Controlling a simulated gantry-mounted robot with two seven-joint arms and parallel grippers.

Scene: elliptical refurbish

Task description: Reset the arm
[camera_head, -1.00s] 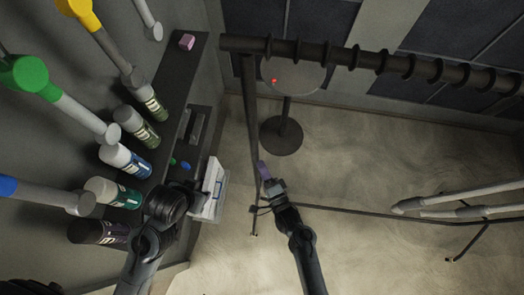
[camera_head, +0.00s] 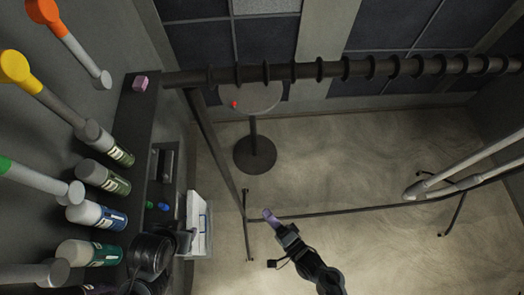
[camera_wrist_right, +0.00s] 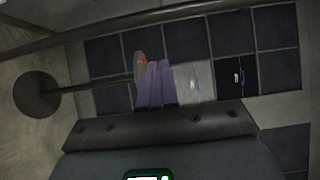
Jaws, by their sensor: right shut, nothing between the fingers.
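My right gripper (camera_head: 268,214) has purple fingers and hangs over the open floor, right of the shelf and below the round stand. Its purple fingers (camera_wrist_right: 156,72) also show in the right wrist view, closed together with nothing between them. My left arm comes in at the lower left. Its gripper (camera_head: 184,240) is dark, beside the white box-like item (camera_head: 197,225) on the shelf edge; its fingers are not clear.
A dark shelf (camera_head: 134,112) on the left holds several bottles and a pink block (camera_head: 140,83). A round stand (camera_head: 262,100) bears a small red item (camera_head: 235,104). A dark rail with rings (camera_head: 395,67) crosses above. Pale poles (camera_head: 450,180) stand at right.

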